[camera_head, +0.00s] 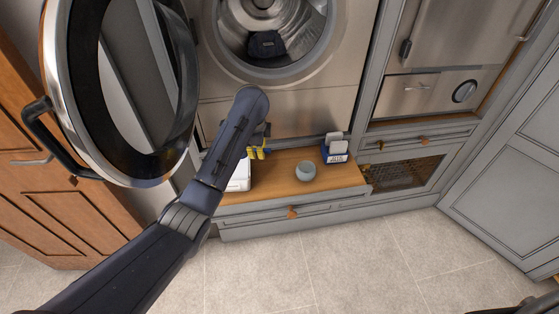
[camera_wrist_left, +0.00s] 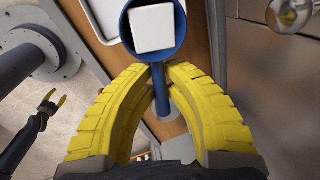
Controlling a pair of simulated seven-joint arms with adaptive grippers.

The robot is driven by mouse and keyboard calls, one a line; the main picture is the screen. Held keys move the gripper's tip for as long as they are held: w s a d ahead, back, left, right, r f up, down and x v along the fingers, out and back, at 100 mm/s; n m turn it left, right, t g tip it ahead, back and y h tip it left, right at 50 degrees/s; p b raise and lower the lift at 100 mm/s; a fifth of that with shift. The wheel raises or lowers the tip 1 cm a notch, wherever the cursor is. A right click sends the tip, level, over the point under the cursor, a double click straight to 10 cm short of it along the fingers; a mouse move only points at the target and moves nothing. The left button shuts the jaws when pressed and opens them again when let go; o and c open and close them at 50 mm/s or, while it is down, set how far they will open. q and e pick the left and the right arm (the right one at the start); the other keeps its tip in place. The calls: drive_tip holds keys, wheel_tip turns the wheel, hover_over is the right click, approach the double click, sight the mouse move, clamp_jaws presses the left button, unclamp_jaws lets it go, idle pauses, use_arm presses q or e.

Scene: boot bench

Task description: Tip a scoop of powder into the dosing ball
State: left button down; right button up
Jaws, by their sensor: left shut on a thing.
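My left gripper (camera_head: 258,152) is above the wooden bench ledge, left of the dosing ball. In the left wrist view its yellow fingers (camera_wrist_left: 155,90) are shut on the handle of a blue scoop (camera_wrist_left: 181,40). A white block of powder (camera_wrist_left: 152,28) sits in the scoop's bowl. In the head view my arm hides most of the scoop. The dosing ball (camera_head: 306,172), a small grey open cup, stands on the ledge (camera_head: 280,187), apart from the gripper. My right gripper (camera_wrist_left: 53,101) shows small in the left wrist view, with its fingers apart and nothing between them.
A blue and white box (camera_head: 335,150) stands on the ledge right of the cup. A white object (camera_head: 240,178) lies at the left, partly behind my arm. The washer door (camera_head: 120,90) hangs open at the left. Dark cloth (camera_head: 266,44) lies in the drum.

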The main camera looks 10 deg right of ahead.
use_arm(q)
drive_tip(key=s+d+f+m+h, duration=0.1)
drive_tip(key=d+m, duration=0.4)
drive_tip(key=d, duration=0.5)
drive_tip(key=s+d+f+m+h, duration=0.1)
drive_tip(key=s+d+m+h, duration=0.2)
drive_tip(key=d, duration=0.6)
drive_tip(key=shift+s+d+f+m+h, duration=0.25)
drive_tip(key=shift+s+d+m+h, duration=0.15)
drive_tip(key=shift+s+m, duration=0.7)
